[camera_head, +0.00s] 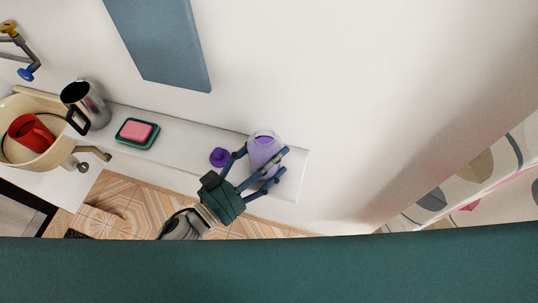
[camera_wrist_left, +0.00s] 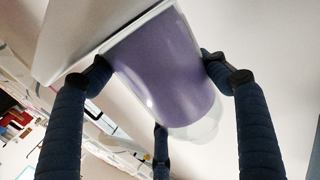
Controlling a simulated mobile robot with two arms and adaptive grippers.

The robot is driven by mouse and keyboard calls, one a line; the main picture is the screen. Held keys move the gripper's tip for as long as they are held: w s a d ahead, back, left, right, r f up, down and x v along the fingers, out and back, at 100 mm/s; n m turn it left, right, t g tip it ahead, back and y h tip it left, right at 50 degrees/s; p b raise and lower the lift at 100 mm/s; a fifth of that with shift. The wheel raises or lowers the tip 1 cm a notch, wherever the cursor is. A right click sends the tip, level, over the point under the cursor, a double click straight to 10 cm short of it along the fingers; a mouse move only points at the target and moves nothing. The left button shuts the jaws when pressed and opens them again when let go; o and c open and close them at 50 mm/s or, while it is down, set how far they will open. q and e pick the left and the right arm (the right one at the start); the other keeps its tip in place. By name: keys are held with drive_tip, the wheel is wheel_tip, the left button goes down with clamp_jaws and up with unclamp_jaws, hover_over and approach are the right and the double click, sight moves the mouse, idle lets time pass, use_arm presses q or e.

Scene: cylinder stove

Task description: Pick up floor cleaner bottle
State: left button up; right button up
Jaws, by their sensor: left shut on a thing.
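The floor cleaner bottle (camera_head: 262,147), purple with a clear upper part, is at the right end of the narrow white ledge in the head view. My left gripper (camera_head: 264,164) is shut on it, with its dark blue fingers around the bottle's sides. In the left wrist view the purple bottle (camera_wrist_left: 165,75) fills the space between the fingers (camera_wrist_left: 158,80), its clear end pointing down in the picture. I cannot tell whether the bottle still touches the ledge. My right gripper is not in view.
On the white ledge (camera_head: 185,143), a small purple object (camera_head: 219,157) stands just left of the bottle. Further left are a pink soap on a green dish (camera_head: 150,145), a metal jug (camera_head: 86,104) and a basin (camera_head: 48,160) with a red mug (camera_head: 30,131). A patterned curtain (camera_head: 480,185) hangs right.

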use_arm(q)
wheel_tip(320, 180, up, 20)
drive_tip(key=p, duration=0.2)
drive_tip(key=shift+p, duration=0.3)
